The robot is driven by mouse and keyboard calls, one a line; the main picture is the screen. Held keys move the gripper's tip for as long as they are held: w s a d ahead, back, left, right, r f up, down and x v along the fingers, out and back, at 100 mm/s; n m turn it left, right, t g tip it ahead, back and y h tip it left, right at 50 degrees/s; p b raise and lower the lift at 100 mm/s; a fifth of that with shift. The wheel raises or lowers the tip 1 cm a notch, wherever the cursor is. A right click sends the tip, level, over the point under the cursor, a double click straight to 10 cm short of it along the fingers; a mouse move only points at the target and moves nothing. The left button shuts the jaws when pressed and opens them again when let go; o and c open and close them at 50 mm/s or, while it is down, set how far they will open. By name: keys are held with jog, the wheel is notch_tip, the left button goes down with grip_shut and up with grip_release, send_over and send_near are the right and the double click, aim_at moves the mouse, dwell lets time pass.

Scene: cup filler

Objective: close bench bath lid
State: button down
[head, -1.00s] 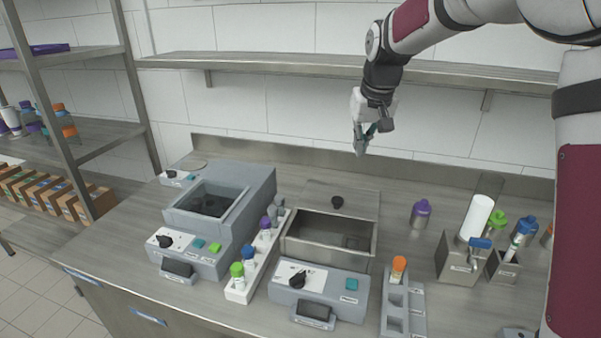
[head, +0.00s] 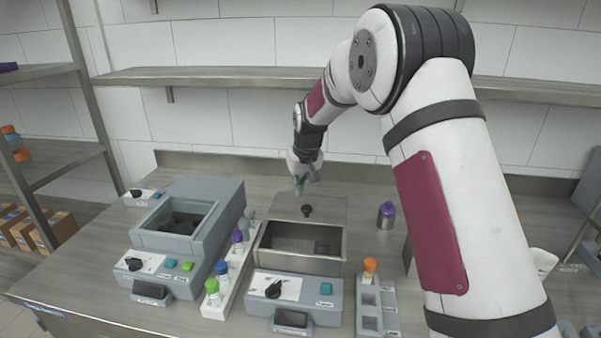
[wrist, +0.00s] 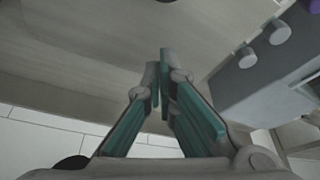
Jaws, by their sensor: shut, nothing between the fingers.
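The bench bath (head: 298,290) is a grey box with an open steel basin and a dial on its front panel. Its basin is uncovered at the front. The flat metal lid (head: 332,207) lies at the back of the basin, with a black round knob (head: 307,210) at its front edge. My gripper (head: 299,188) is shut and empty, pointing down above and just behind the knob, apart from it in the head view. In the wrist view the teal fingertips (wrist: 160,62) are together over a grey-brown surface.
A second grey device (head: 190,205) stands to the left. Between them a white rack (head: 226,292) holds several capped tubes. A purple-capped bottle (head: 386,214) stands right of the lid. A grey holder (head: 377,309) with an orange-capped tube is at the front right. A wall shelf (head: 230,76) runs behind.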

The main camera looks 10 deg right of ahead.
jog(key=s, duration=0.2)
jog(key=shift+s+d+r+p, duration=0.15)
jog(key=shift+s+r+p, duration=0.1)
jog(key=shift+s+p, duration=0.15)
jog(key=shift+s+f, duration=0.2)
jog(key=shift+s, duration=0.1)
jog(key=s+a+p, duration=0.4)
jog(key=s+p, duration=0.1)
jog(key=s, duration=0.6)
jog(key=shift+a, duration=0.2)
jog(key=shift+r, duration=0.1)
